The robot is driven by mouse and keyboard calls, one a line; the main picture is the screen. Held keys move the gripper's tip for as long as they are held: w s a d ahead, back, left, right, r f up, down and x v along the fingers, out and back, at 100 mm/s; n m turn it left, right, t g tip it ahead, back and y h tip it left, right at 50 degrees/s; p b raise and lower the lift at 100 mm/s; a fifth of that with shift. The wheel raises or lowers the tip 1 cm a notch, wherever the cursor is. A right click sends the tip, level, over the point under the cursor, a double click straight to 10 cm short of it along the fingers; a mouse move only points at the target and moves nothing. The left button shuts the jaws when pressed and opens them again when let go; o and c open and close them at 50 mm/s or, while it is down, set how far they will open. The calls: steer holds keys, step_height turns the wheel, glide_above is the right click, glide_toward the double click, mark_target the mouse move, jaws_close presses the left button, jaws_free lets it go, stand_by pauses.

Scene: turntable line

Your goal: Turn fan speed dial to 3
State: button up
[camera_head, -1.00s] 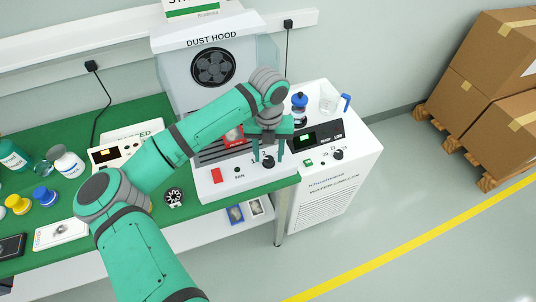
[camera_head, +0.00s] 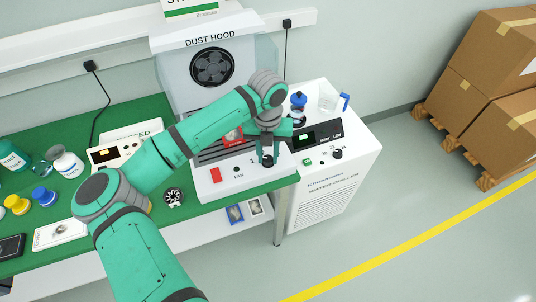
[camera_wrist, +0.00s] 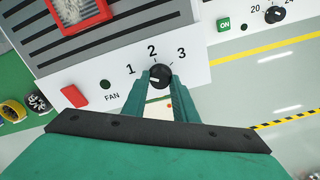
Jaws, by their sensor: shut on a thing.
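The fan speed dial (camera_wrist: 160,74) is a round black knob on the white front panel (camera_wrist: 205,72) of the dust hood. The numbers 1, 2 and 3 are printed around it from left to right, with FAN lettered at the lower left. My gripper (camera_wrist: 160,88) is shut on the dial, one green finger on each side. A pale mark shows on the knob's face, but I cannot tell for sure which number it points to. In the head view my gripper (camera_head: 267,159) comes down over the dial and partly hides it and the numbers.
A red switch (camera_head: 215,175) sits left of the dial. The dust hood (camera_head: 212,68) stands behind. A white chiller unit (camera_head: 335,175) with its own black knob (camera_head: 337,154) and green ON button (camera_wrist: 224,24) is close on the right. Small jars stand on the green bench at left.

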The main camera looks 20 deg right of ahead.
steer(key=m, duration=0.6)
steer(key=shift+w, duration=0.2)
steer(key=m, duration=0.5)
steer(key=shift+d+r+m, duration=0.1)
steer(key=shift+m, duration=0.3)
steer(key=m, duration=0.3)
steer(key=shift+m, duration=0.4)
steer(key=m, duration=0.3)
steer(key=shift+m, duration=0.3)
steer(key=shift+s+d+m, duration=0.1)
steer(key=shift+s+m, duration=0.05)
steer(key=shift+m, duration=2.05)
steer(key=o, duration=1)
steer(key=shift+o, duration=0.2)
